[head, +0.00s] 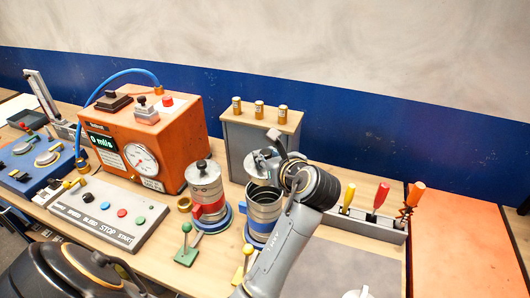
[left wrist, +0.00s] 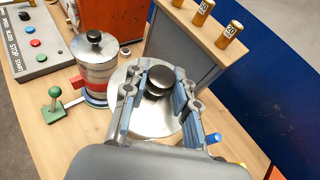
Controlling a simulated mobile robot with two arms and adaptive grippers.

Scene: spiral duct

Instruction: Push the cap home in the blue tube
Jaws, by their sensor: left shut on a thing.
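The blue tube (head: 264,206) is a silver cylinder with a blue band, upright on a blue base, its open top partly visible. My left gripper (head: 280,160) is above it, shut on the black knob of the cap. The cap (head: 257,164) is a silver disc; it looks tilted and apart from the tube's rim in the head view. In the left wrist view the left gripper (left wrist: 158,88) has a finger on each side of the knob, with the cap's disc (left wrist: 170,118) below, hiding the tube. My right gripper is not in view.
A red-banded tube (head: 206,190) with its own cap stands just left. A grey cabinet (head: 240,140) with several brass fittings is behind. A green-knobbed lever (head: 187,245) and yellow-knobbed lever (head: 247,252) stand in front. A screwdriver rack (head: 372,222) is at right.

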